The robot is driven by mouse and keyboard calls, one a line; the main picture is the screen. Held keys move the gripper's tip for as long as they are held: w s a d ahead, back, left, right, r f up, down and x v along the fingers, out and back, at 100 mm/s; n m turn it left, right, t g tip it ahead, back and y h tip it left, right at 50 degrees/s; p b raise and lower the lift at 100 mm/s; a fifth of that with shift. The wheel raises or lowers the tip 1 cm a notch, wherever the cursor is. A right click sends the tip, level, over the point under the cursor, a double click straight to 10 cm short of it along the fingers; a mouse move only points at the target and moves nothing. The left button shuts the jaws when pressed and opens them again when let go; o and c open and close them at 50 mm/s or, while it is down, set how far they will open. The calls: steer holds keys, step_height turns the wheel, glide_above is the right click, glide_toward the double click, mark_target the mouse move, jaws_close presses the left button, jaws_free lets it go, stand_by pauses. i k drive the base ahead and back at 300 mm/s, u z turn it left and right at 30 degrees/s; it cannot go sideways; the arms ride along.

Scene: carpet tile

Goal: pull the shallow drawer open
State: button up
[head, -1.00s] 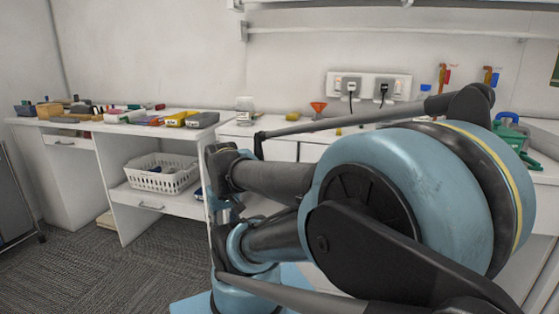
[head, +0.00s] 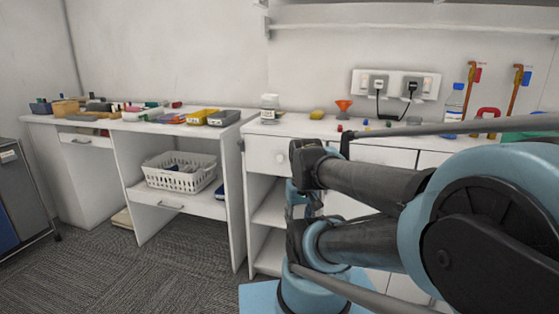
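My arm's blue and dark links fill the right side. I cannot make out my gripper's fingers.
A white basket (head: 181,181) stands in the desk's open bay. The desk top (head: 135,124) carries yellow and grey trays and small items. A grey cabinet (head: 22,195) is at the left edge. Carpet in front of the desk is clear.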

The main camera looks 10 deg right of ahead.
mark_target(267, 155)
steer(key=u, duration=1.65)
steer(key=k, duration=1.5)
steer(key=z, duration=0.3)
steer(key=i, duration=1)
